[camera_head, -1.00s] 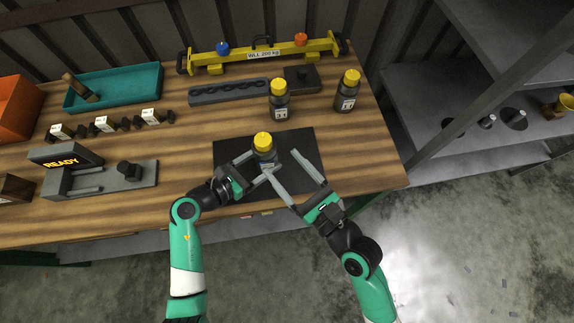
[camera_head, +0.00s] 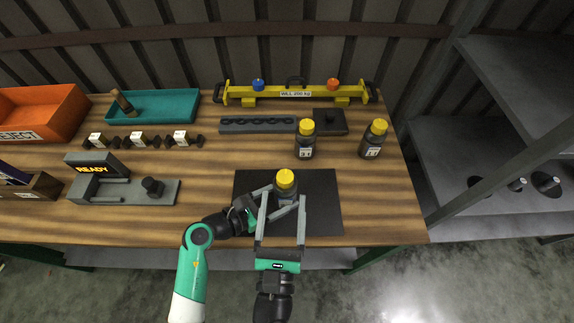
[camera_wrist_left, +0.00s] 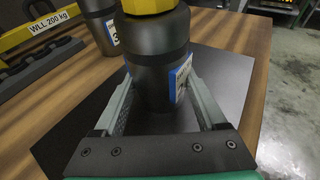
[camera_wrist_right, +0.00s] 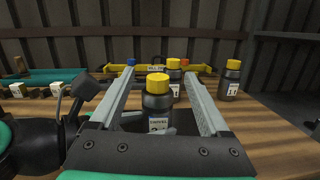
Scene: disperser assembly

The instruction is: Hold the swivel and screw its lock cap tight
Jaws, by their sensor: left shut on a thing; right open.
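The swivel is a dark grey cylinder (camera_wrist_left: 158,55) with a yellow lock cap (camera_head: 286,180) on top. It stands upright on the black mat (camera_head: 322,215) at the table's front. My left gripper (camera_head: 272,197) is shut on the swivel's body from the left, with a finger on each side in the left wrist view. My right gripper (camera_head: 283,205) is open in front of the swivel. In the right wrist view the swivel (camera_wrist_right: 157,105) and its yellow cap (camera_wrist_right: 158,82) show between the spread fingers, apparently beyond their tips.
Two similar yellow-capped cylinders (camera_head: 305,140) (camera_head: 374,140) stand behind the mat. A yellow lifting beam (camera_head: 297,93), a grey slotted rack (camera_head: 257,125), a teal tray (camera_head: 178,105) and an orange reject bin (camera_head: 42,113) lie further back. A grey READY fixture (camera_head: 125,190) is at left.

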